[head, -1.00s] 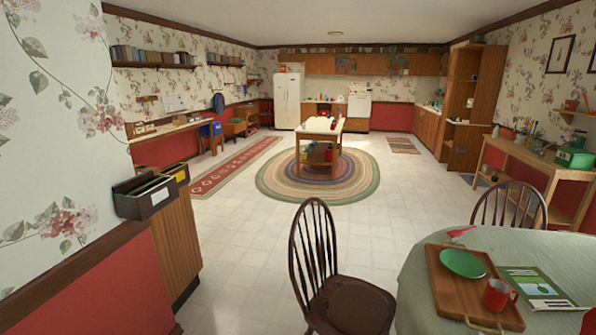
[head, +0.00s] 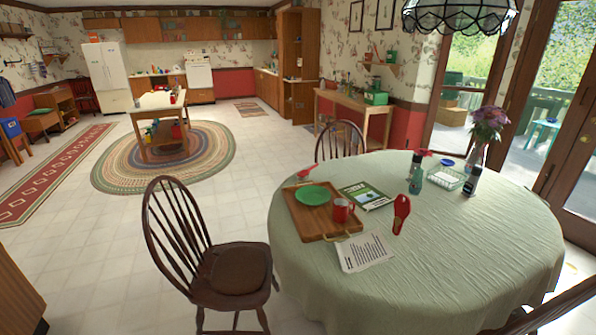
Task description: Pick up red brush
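A red, paddle-shaped object (head: 402,212), which looks like a brush, is on the green-clothed round table (head: 450,270), right of the tray. Its exact pose is hard to tell. A smaller red item (head: 305,174) lies by the far edge of the wooden tray (head: 315,225); I cannot tell what it is. Neither of my grippers is in view.
A green plate (head: 312,195) and a red mug (head: 342,210) are on the tray. A green book (head: 363,196), a printed sheet (head: 365,252), a spray bottle (head: 416,175) and a flower vase (head: 476,152) share the table. A dark chair (head: 230,275) stands left; open floor lies beyond.

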